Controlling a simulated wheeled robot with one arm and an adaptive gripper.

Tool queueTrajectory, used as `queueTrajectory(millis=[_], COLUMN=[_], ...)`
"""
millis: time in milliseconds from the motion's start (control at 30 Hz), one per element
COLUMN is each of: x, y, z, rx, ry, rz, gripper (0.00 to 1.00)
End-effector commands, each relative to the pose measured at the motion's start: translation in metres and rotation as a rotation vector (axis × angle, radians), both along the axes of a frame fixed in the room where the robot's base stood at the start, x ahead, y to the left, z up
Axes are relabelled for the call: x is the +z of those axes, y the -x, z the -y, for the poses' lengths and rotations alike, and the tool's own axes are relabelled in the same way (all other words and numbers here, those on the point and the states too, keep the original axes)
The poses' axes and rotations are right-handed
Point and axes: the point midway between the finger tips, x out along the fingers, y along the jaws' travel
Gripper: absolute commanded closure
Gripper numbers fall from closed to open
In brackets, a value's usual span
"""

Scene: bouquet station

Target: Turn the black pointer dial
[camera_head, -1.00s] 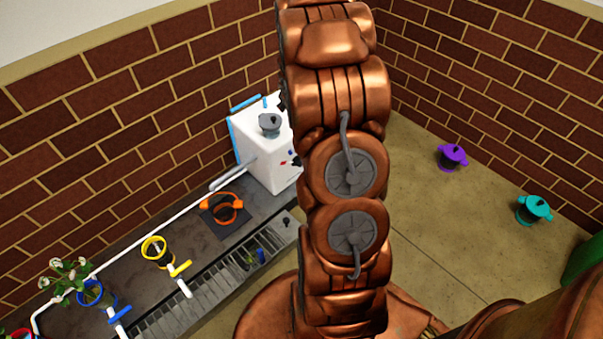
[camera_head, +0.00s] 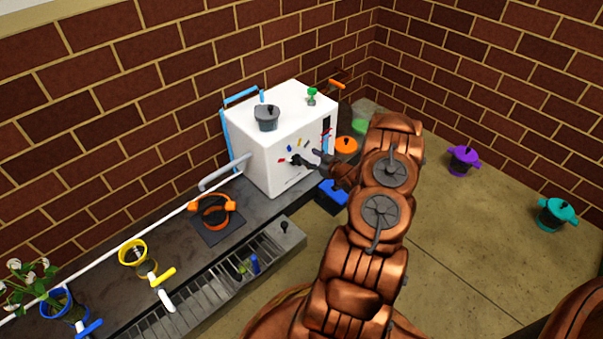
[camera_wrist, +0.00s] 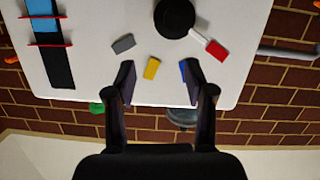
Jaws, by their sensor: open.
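The black pointer dial (camera_wrist: 174,17) is a round knob on the front of the white box (camera_head: 253,150). In the wrist view it is at the top, cut by the edge. A short pale pointer runs from it towards a red mark (camera_wrist: 216,50). Grey (camera_wrist: 123,43), yellow (camera_wrist: 152,68) and blue (camera_wrist: 183,70) marks sit around it, the blue one partly behind a finger. My gripper (camera_wrist: 159,82) is open and empty, its fingertips below the dial in the wrist view, either side of the yellow mark. In the head view my gripper (camera_head: 314,161) is close to the box front.
A grey lidded pot (camera_head: 267,118) and a small green item (camera_head: 312,96) stand on the box. An orange-handled pot (camera_head: 211,212) and a yellow ring-shaped pot (camera_head: 135,254) are on the counter at left.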

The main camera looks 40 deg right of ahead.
Motion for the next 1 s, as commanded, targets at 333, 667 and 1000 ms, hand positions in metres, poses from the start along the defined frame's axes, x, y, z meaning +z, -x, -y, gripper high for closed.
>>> queueTrajectory(millis=[333,667,1000], x=[-0.054,-0.056,-0.055], y=[0.036,0.013,-0.031], z=[-0.013,-0.014,-0.013], rx=[0.018,0.025,0.023], ry=[-0.090,-0.094,-0.092], rz=[0.213,0.236,0.236], gripper=[0.46,0.46,0.46])
